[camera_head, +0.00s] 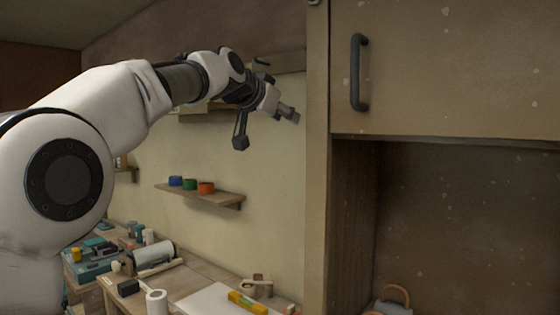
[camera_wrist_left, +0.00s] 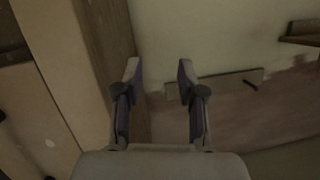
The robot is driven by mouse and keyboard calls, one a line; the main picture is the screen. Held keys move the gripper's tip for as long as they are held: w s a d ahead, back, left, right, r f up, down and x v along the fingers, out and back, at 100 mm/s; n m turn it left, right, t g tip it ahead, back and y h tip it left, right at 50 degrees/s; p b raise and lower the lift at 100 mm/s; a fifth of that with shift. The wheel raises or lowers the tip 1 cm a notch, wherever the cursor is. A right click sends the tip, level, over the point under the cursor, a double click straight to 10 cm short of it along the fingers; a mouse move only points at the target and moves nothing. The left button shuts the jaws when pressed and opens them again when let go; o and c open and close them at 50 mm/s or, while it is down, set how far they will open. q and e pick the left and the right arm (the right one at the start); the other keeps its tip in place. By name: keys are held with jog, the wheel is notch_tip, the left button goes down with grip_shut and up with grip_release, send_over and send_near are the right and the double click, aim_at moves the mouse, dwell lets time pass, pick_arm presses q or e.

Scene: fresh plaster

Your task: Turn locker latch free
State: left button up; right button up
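The tan locker (camera_head: 318,170) stands at the right of the head view. Its closed upper door (camera_head: 460,70) carries a dark vertical bar handle (camera_head: 359,72). A small fitting (camera_head: 313,3) sits on the frame at the top edge of the head view; I cannot tell whether it is the latch. My left gripper (camera_head: 285,112) is raised left of the locker frame, apart from the door. In the left wrist view its two fingers (camera_wrist_left: 160,74) are spread with nothing between them. My right gripper is not in view.
A wall shelf (camera_head: 215,196) holds blue, green and orange round items. A higher wall panel (camera_head: 285,62) has a small dark handle. Workbenches (camera_head: 190,280) with tools lie lower left. A bag (camera_head: 390,305) sits in the locker's open lower bay.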

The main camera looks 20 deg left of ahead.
pick_arm(q)
jog(key=w+a+f+n+g, duration=0.1)
jog(key=w+f, duration=0.2)
jog(key=f, duration=0.7)
jog(key=shift+y, duration=0.4)
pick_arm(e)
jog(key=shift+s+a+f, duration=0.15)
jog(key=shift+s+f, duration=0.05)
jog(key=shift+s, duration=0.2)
pick_arm(q)
jog(key=shift+f, duration=0.1)
